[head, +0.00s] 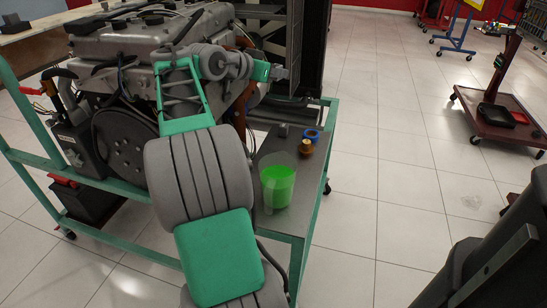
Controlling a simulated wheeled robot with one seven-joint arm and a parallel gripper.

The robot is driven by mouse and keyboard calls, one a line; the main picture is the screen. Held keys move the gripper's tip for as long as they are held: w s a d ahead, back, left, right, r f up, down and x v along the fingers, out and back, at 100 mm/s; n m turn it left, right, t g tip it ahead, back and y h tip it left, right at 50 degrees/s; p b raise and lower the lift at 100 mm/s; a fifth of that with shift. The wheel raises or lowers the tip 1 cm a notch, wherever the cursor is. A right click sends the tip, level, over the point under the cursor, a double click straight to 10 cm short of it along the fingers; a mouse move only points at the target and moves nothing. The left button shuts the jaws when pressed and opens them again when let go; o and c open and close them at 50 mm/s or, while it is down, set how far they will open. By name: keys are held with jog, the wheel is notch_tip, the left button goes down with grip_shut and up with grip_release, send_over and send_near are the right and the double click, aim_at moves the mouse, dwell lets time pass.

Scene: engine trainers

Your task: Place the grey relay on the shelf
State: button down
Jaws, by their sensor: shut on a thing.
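My gripper (279,73) is at the end of my grey and green arm, beside the engine and above the far end of the shelf. It is shut on a small grey thing, which I take to be the grey relay; it is tiny here and partly hidden by the fingers. The shelf (318,178) is a flat grey metal surface with a green frame, right of the engine. The gripper is raised clear of its surface. My arm hides part of the shelf's left side.
On the shelf stand a clear cup of green liquid (277,187), a brass fitting (306,147), a blue ring (312,135) and a small dark grey block (283,130). The engine (125,75) is close on the left. Bare shelf shows right of the cup.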

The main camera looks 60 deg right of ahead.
aim_at(275, 148)
notch_tip(275, 148, down, 27)
jog(key=b, duration=0.9)
jog(key=shift+r+b, duration=0.2)
jog(key=shift+b, duration=0.1)
jog(key=shift+r, duration=0.15)
jog(key=c, duration=1.6)
grip_release()
jog(key=shift+f, duration=0.2)
jog(key=o, duration=0.4)
jog(key=shift+o, duration=0.2)
jog(key=shift+r, duration=0.1)
